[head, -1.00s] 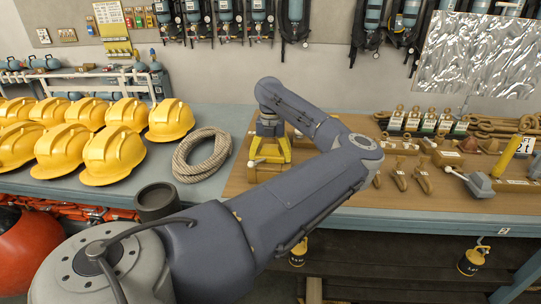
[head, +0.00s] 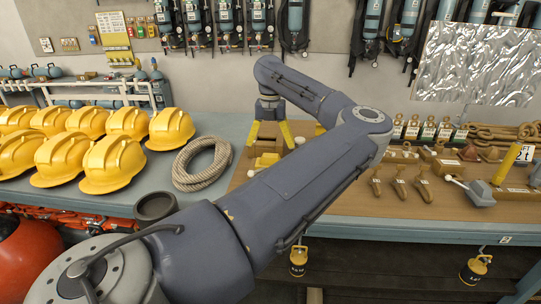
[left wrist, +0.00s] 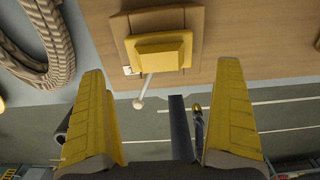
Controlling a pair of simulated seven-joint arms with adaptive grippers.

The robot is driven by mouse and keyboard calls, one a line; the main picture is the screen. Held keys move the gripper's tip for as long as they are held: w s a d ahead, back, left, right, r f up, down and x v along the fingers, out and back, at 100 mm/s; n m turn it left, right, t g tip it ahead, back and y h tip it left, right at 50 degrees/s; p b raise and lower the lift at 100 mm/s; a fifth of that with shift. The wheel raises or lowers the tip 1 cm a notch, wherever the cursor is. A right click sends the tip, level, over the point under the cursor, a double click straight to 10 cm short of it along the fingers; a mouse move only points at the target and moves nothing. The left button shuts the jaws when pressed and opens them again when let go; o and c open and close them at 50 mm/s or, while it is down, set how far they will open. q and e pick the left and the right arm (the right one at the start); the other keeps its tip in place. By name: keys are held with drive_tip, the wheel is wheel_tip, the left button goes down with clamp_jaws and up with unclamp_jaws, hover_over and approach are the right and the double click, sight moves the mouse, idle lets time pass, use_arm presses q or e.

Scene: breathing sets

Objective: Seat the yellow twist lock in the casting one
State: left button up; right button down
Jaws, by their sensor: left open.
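The yellow twist lock (left wrist: 160,52) sits on a tan square block (left wrist: 196,22), apparently the casting, on the wooden bench top. Its pale-knobbed lever (left wrist: 143,92) points toward the bench's front edge. In the head view the lock (head: 266,147) is partly hidden behind my left arm. I cannot tell how deep it sits. My left gripper (head: 269,134) is open and empty above the lock, apart from it. In the left wrist view its yellow fingers (left wrist: 161,72) are spread wide, with the lock beyond and between them. My right gripper is out of view.
A coiled rope (head: 202,164) lies left of the lock, with yellow helmets (head: 113,160) farther left. Tan hand tools (head: 399,187), a grey lever piece (head: 479,192) and a yellow post (head: 507,163) stand to the right. The bench's front edge is near the lock.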

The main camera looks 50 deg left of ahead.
use_arm(q)
drive_tip(key=shift+r, duration=1.6)
